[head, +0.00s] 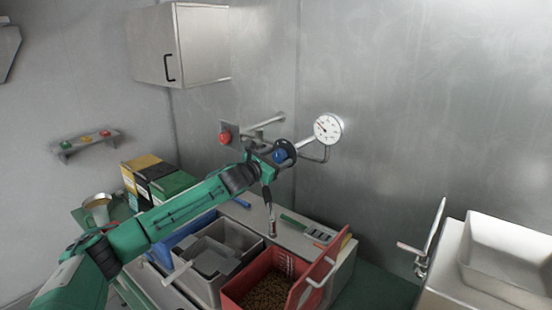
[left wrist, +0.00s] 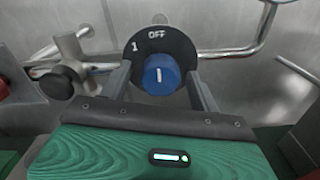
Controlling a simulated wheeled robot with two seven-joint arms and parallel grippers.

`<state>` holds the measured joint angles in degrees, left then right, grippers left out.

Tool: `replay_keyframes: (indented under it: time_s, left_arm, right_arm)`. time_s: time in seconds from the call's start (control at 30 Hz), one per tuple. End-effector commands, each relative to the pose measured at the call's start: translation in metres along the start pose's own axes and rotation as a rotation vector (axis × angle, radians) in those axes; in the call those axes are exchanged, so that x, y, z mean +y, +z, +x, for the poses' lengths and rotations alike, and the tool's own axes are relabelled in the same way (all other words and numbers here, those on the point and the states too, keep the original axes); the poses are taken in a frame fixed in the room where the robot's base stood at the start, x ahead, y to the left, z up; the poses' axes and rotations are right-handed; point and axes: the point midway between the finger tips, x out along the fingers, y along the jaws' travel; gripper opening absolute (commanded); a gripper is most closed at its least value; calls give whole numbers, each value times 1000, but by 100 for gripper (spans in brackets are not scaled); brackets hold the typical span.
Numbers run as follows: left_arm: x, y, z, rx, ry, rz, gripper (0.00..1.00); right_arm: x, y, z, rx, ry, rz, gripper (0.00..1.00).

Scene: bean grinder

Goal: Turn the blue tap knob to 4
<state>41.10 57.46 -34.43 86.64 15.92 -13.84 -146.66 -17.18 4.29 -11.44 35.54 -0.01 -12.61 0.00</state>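The blue tap knob (left wrist: 161,75) sits on a black dial plate (left wrist: 152,47) marked OFF and 1; other numbers do not show. Its white mark is upright, towards OFF. In the head view the blue knob (head: 279,156) is on the pipework at the back wall. My left gripper (head: 272,158) is at the knob. In the left wrist view its two fingers (left wrist: 160,88) are spread, one on each side of the knob, with gaps visible. I cannot tell how deep they reach around it. My right gripper is not in view.
A round gauge (head: 328,128) is right of the knob, and a red knob (head: 225,137) is left of it. Metal pipes run close by. Below stand a grey bin (head: 210,262) and a red bin (head: 278,258) with beans. A white tray (head: 510,250) is at right.

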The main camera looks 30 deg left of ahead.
Motion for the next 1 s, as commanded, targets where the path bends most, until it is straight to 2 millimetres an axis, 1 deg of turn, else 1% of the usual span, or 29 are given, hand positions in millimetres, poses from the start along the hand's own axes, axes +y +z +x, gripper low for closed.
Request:
replay_keyframes:
  time_s: [0.03,0.2,0.47,0.63,0.77,1.0]
  left_arm:
    - [0,0,0,0,0,0,52]
    - [0,0,0,0,0,0,19]
    - [0,0,0,1,0,-19,19]
    - [0,1,0,1,0,-81,19]
    - [0,1,0,1,-1,-167,19]
    - [1,2,0,1,0,-383,19]
  right_arm:
    - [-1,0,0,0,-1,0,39]
    - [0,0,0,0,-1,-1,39]
    - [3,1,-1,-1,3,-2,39]
    - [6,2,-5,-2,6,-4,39]
    - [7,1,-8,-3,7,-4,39]
    - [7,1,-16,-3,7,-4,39]
